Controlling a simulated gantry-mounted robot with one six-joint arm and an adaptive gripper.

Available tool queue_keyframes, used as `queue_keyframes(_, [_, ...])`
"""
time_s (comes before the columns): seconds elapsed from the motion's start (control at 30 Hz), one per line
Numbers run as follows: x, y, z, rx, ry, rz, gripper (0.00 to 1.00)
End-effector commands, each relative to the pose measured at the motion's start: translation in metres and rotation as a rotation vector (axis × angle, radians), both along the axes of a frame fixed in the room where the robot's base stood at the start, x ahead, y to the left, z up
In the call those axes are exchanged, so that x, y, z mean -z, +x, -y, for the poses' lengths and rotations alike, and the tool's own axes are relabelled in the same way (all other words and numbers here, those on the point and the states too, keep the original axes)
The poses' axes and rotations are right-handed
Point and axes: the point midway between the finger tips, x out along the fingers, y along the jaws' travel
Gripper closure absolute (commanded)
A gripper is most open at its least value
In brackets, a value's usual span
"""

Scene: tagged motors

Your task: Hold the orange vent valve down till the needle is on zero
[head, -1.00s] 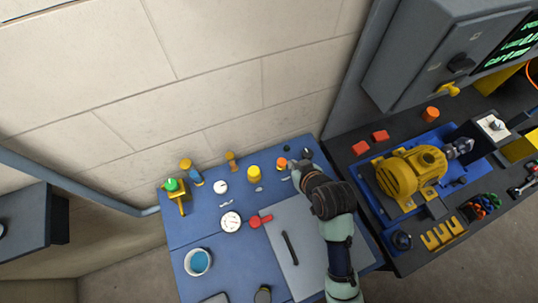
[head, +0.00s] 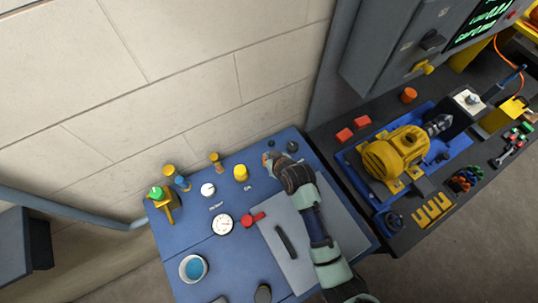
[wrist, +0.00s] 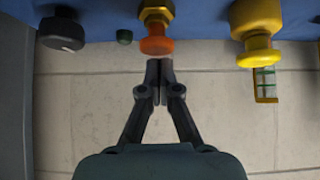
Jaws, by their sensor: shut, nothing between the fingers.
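The orange vent valve (wrist: 158,46) is a round orange knob on a brass-coloured nut in the wrist view. My gripper (wrist: 158,66) is shut and empty, its fingertips together just at the knob's near edge and in line with it. I cannot tell whether they touch it. In the head view my gripper (head: 272,160) covers most of the valve. A round white gauge (head: 222,224) lies on the blue panel (head: 185,240); its needle is too small to read.
A yellow knob (wrist: 257,30) stands to the right of the valve in the wrist view. A small green button (wrist: 124,37) and a black knob (wrist: 60,32) are to its left. A red-handled valve (head: 252,219) sits by the gauge. A yellow motor (head: 395,152) stands on the right bench.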

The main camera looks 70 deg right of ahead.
Motion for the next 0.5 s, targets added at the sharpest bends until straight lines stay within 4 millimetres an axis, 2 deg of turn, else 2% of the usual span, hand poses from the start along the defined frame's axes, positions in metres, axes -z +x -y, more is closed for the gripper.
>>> queue_keyframes(0.5, [0.0134, -0.0004, 0.0, 0.001, 0.001, 0.0, 1.0])
